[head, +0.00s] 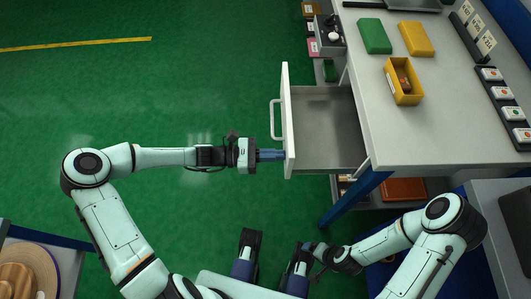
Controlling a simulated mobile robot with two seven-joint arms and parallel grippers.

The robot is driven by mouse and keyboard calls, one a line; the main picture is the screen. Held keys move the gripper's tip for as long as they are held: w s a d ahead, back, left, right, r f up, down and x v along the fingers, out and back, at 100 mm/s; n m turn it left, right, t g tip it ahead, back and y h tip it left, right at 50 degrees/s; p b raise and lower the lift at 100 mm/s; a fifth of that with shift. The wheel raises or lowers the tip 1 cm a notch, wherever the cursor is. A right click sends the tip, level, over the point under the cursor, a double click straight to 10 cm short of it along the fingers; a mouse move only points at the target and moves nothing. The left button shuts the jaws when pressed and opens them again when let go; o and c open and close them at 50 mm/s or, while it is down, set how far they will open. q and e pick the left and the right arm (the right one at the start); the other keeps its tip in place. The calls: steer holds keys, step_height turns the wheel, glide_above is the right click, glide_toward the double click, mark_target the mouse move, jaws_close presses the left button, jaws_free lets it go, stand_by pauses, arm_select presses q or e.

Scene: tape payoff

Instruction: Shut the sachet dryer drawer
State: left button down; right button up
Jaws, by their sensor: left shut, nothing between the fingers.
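The drawer (325,128) stands pulled out from the left side of the white-topped bench. Its grey inside looks empty. Its white front panel (287,100) faces left and carries a pale bar handle (274,120). My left gripper (278,155) is shut with nothing in it. Its blue fingertips are at the outer face of the front panel, below the handle in the picture, and seem to touch it. My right gripper (308,247) is low in the picture, well away from the drawer; its fingers are too small and covered to read.
On the bench top (395,140) are a green box (374,36), a yellow box (416,39) and an open yellow bin (398,92). A blue bench leg (352,200) stands below the drawer. The green floor to the left is clear. A spool (30,270) sits at lower left.

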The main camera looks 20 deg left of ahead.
arm_select(q)
steer(key=p+x, duration=0.2)
steer(key=x, duration=0.8)
steer(key=shift+s+r, duration=0.1)
steer(key=shift+s, duration=0.05)
steer(key=x, duration=0.9)
steer(key=shift+p, duration=0.4)
arm_select(e)
steer(key=shift+g+y, duration=0.3)
steer(key=shift+g, duration=0.3)
steer(key=s+r, duration=0.1)
steer(key=s+a+r, duration=0.1)
steer(key=s+r, duration=0.1)
steer(key=shift+s+a+r, duration=0.3)
steer(key=shift+s+a, duration=0.05)
steer(key=shift+s, duration=0.05)
arm_select(q)
steer(key=shift+a, duration=0.1)
arm_select(e)
steer(key=shift+r, duration=0.1)
